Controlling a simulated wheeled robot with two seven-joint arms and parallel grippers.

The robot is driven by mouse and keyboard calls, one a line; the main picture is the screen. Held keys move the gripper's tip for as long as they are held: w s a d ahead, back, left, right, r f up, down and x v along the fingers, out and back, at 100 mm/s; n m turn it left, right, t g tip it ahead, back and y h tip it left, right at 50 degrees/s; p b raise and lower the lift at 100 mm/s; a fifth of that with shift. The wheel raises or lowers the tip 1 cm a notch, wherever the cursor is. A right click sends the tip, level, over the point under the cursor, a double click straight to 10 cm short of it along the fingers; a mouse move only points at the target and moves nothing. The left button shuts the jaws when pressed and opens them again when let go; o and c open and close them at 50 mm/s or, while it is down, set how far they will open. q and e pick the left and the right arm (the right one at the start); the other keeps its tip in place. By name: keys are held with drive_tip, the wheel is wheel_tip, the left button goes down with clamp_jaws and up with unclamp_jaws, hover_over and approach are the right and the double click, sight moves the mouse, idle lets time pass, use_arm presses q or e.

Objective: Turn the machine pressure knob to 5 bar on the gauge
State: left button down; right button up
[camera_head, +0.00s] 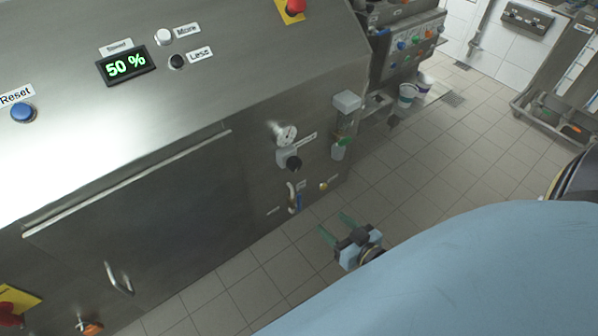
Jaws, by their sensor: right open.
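The round white pressure gauge (287,134) sits on the front of the steel machine (200,110), right of the large door. Its needle is too small to read. The black pressure knob (293,163) is just below the gauge, beside a small label. My right gripper (338,228) has two thin green fingers spread apart and empty. In the picture it is below and to the right of the knob, clear of it, over the tiled floor. My left gripper is not in view.
A filter unit (345,125) juts out right of the gauge. The door handle (119,281) sticks out at lower left. My blue arm covers the lower right. Tiled floor (440,165) is open to the right.

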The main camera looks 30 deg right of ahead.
sight(297, 167)
wheel_tip(297, 167, up, 8)
drive_tip(key=w+t, duration=0.2)
drive_tip(key=t, duration=0.1)
drive_tip(key=w, duration=0.4)
drive_tip(key=w+b, duration=0.1)
drive_tip(key=w, duration=0.3)
drive_tip(key=w+a, duration=0.1)
drive_tip(key=w, duration=0.4)
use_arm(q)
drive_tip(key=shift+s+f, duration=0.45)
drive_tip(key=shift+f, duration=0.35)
use_arm(e)
drive_tip(key=c, duration=1)
drive_tip(key=shift+o, duration=0.2)
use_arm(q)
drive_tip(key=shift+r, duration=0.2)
